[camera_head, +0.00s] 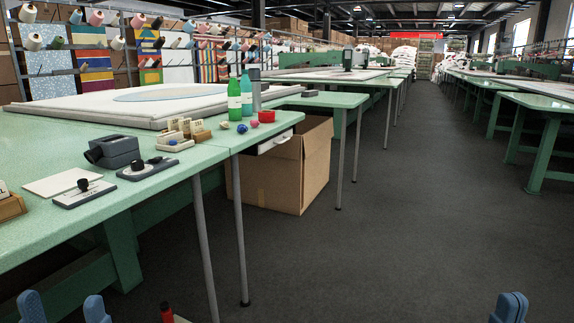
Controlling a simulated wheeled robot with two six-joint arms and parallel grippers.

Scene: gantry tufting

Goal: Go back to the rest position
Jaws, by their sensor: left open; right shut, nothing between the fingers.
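My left gripper (62,307) shows at the bottom left edge as two blue fingertips set apart, with nothing between them. My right gripper (510,307) shows at the bottom right edge, its blue fingertips together and empty. Both are low in the picture, in front of the green table (60,235) and apart from it. Only the fingertips show; the rest of both arms is out of view.
A cardboard box (285,170) stands below. The floor (400,230) at right is clear.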

